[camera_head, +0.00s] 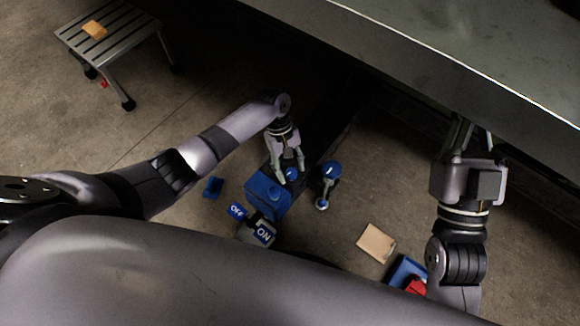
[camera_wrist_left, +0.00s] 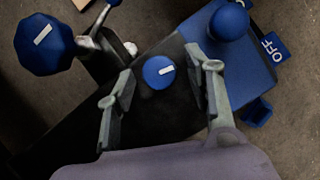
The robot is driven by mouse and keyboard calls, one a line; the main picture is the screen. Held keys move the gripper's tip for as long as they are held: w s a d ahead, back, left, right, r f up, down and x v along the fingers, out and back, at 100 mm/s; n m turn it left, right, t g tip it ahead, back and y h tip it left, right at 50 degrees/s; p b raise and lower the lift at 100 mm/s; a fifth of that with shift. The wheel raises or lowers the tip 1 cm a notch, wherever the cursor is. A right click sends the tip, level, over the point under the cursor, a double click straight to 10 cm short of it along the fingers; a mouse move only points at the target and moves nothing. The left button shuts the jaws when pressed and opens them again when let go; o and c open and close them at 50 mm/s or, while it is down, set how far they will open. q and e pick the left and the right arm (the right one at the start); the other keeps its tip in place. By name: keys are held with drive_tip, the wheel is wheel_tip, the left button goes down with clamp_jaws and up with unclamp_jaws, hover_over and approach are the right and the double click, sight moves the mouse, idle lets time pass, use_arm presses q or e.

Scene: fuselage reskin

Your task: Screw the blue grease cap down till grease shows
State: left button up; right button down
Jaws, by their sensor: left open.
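The blue grease cap (camera_wrist_left: 159,72) is a small round cap with a white mark, sitting on a dark surface beside a blue block. In the head view the cap (camera_head: 292,174) shows between the fingers of my left gripper (camera_head: 288,172). In the left wrist view my left gripper (camera_wrist_left: 163,85) is open, with one finger on each side of the cap and a gap on both sides. No grease is visible around the cap. My right gripper (camera_head: 470,135) is at the right, near the grey bench edge; its fingertips are partly hidden.
A blue box with a round knob (camera_head: 268,192) and ON/OFF signs (camera_head: 262,233) stand close by. A larger blue knob on a metal lever (camera_head: 330,172) is right of the cap. A step stool (camera_head: 112,42) stands far left. A grey bench (camera_head: 450,60) overhangs the right.

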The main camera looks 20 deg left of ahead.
use_arm(q)
drive_tip(key=shift+c, duration=0.3)
clamp_jaws()
idle(0.3)
